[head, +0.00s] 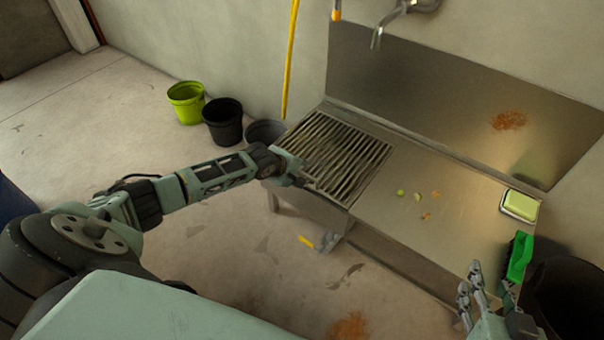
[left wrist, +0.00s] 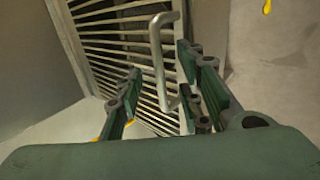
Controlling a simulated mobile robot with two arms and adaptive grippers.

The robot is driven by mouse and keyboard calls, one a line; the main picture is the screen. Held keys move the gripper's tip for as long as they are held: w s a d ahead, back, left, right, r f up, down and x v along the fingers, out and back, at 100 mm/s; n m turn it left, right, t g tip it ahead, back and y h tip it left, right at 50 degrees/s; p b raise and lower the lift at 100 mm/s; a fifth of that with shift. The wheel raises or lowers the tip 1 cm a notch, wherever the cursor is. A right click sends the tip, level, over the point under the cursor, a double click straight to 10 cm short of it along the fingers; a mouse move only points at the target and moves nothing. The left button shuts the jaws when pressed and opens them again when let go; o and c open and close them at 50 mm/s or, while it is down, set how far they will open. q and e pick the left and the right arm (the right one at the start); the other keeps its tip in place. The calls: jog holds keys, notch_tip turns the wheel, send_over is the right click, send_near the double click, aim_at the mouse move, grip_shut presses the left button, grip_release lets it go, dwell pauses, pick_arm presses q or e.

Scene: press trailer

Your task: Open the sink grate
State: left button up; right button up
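The sink grate (head: 338,152), a panel of parallel metal bars, lies flat over the left part of the steel sink (head: 455,215). In the left wrist view the grate (left wrist: 112,38) fills the upper middle, with a bent metal handle (left wrist: 160,60) in front of its bars. My left gripper (head: 303,180) is at the grate's near left edge. In the left wrist view my left gripper (left wrist: 160,75) is open, with the handle between its fingers, closer to the right one; contact cannot be told. My right gripper (head: 490,288) has its fingers apart near the sink's front right edge.
A green brush (head: 520,257) is just beyond my right gripper. A sponge in a dish (head: 520,205) and small scraps (head: 417,196) lie on the sink top. A faucet (head: 377,38) hangs above. Green (head: 186,101) and black (head: 223,121) buckets stand behind my left arm.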

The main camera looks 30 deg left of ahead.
pick_arm(q)
jog(key=shift+b+x, duration=0.95)
jog(key=shift+x, duration=0.15)
jog(key=shift+w+f, duration=0.15)
pick_arm(e)
notch_tip(320, 180, up, 11)
jog(key=w+a+t+y, duration=0.1)
jog(key=w+a+t, duration=0.1)
jog(key=t, duration=0.4)
jog(key=shift+w+y, duration=0.35)
jog(key=shift+y, duration=0.05)
jog(key=shift+a, duration=0.1)
pick_arm(q)
grip_shut()
